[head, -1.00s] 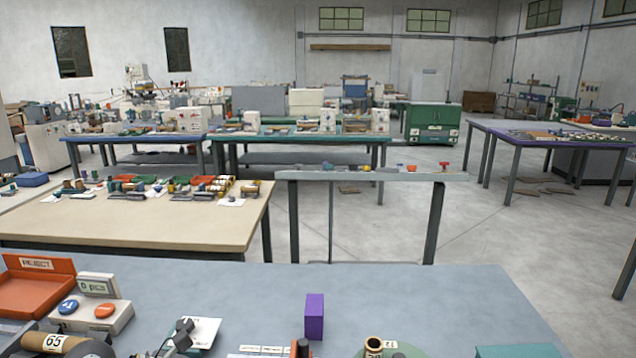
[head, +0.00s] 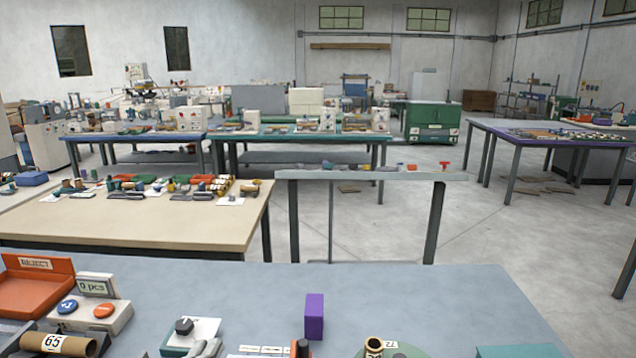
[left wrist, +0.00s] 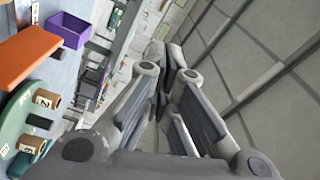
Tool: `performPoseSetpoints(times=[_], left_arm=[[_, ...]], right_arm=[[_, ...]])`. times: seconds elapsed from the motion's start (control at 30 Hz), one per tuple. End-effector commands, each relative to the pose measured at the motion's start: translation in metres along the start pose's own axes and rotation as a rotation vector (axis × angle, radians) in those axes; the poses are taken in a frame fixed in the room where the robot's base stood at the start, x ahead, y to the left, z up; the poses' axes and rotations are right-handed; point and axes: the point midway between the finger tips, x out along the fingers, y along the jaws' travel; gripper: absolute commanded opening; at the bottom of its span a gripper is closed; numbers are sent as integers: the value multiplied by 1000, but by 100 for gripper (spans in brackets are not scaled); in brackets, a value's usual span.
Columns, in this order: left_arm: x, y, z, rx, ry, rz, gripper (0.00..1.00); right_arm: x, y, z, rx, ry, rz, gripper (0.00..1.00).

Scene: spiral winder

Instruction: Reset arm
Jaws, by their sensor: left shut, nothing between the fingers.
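My right gripper is not in view.
The grey table (head: 230,290) holds an orange reject tray (head: 38,290), a counter box with two buttons, a cardboard roll (head: 60,344) marked 65 and a purple box (head: 314,316). A green disc (left wrist: 40,115) with rolls also shows in the left wrist view. The table's middle is clear.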

Motion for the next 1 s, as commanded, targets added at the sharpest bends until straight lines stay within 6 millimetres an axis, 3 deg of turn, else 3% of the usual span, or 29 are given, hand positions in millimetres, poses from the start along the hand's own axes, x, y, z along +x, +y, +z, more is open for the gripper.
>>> performPoseSetpoints(times=[0.13,0.3,0.5,0.7,1.0], left_arm=[[-44,58,44,-345,-297,201,0],[-116,126,65,-661,-611,436,0],[-194,174,58,-889,-881,654,0],[-264,199,36,-1038,-1095,840,0],[-247,280,62,-1013,-1109,857,0]], right_arm=[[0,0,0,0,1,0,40],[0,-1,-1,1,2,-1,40],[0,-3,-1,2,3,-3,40],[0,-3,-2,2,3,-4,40],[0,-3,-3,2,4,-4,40]])
